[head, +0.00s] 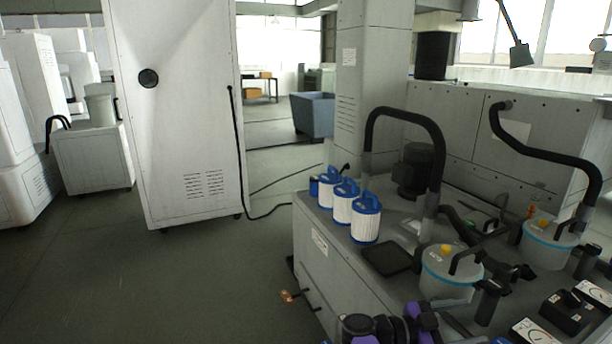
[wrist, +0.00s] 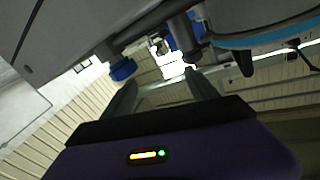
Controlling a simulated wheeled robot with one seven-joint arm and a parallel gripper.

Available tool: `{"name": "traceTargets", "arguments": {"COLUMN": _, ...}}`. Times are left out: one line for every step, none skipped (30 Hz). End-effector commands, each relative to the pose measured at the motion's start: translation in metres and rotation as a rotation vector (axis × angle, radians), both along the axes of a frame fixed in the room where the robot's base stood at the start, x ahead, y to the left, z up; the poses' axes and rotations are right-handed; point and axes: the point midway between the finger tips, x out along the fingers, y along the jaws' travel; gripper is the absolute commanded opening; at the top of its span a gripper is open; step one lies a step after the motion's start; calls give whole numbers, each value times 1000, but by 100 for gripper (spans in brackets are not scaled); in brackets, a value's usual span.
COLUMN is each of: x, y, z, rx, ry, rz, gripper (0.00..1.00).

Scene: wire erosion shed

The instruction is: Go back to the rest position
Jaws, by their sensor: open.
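My gripper (wrist: 164,88) shows in the wrist view with its two fingers apart and nothing between them. Beyond the fingertips are a blue cap (wrist: 122,70) and a bright white and blue thing, too blurred to name. In the head view my purple and black arm is low at the bottom edge, in front of the grey bench (head: 318,262); I cannot make out the gripper's fingers there.
Three white filter cartridges (head: 365,220) with blue tops stand in a row on the bench. Beside them are a black tray (head: 386,259), a lidded clear tank (head: 450,275), a second tank (head: 548,245) and curved hoses.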

Motion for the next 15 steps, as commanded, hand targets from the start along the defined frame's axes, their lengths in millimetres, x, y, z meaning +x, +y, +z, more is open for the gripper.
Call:
{"name": "traceTargets", "arguments": {"x": 12, "y": -3, "z": 16, "rx": -25, "ry": -68, "rz": 41, "gripper": 68}}
{"name": "traceTargets", "arguments": {"x": 19, "y": -6, "z": 25, "rx": -47, "ry": -113, "rz": 75, "gripper": 68}}
{"name": "traceTargets", "arguments": {"x": 25, "y": -9, "z": 35, "rx": -78, "ry": -166, "rz": 121, "gripper": 68}}
{"name": "traceTargets", "arguments": {"x": 28, "y": -11, "z": 41, "rx": -101, "ry": -200, "rz": 154, "gripper": 68}}
{"name": "traceTargets", "arguments": {"x": 31, "y": -14, "z": 47, "rx": -126, "ry": -230, "rz": 189, "gripper": 68}}
{"name": "traceTargets", "arguments": {"x": 33, "y": -16, "z": 54, "rx": -157, "ry": -267, "rz": 236, "gripper": 68}}
{"name": "traceTargets", "arguments": {"x": 34, "y": -18, "z": 59, "rx": -183, "ry": -293, "rz": 272, "gripper": 68}}
{"name": "traceTargets", "arguments": {"x": 34, "y": -19, "z": 63, "rx": -207, "ry": -314, "rz": 310, "gripper": 68}}
{"name": "traceTargets", "arguments": {"x": 33, "y": -19, "z": 68, "rx": -239, "ry": -340, "rz": 361, "gripper": 68}}
{"name": "traceTargets", "arguments": {"x": 31, "y": -19, "z": 71, "rx": -262, "ry": -356, "rz": 399, "gripper": 68}}
{"name": "traceTargets", "arguments": {"x": 29, "y": -18, "z": 74, "rx": -284, "ry": -368, "rz": 438, "gripper": 68}}
{"name": "traceTargets", "arguments": {"x": 26, "y": -16, "z": 77, "rx": -312, "ry": -383, "rz": 492, "gripper": 68}}
{"name": "traceTargets", "arguments": {"x": 22, "y": -14, "z": 79, "rx": -333, "ry": -390, "rz": 534, "gripper": 68}}
{"name": "traceTargets", "arguments": {"x": 18, "y": -12, "z": 80, "rx": -353, "ry": -394, "rz": 575, "gripper": 68}}
{"name": "traceTargets", "arguments": {"x": 13, "y": -7, "z": 81, "rx": -375, "ry": -397, "rz": 634, "gripper": 68}}
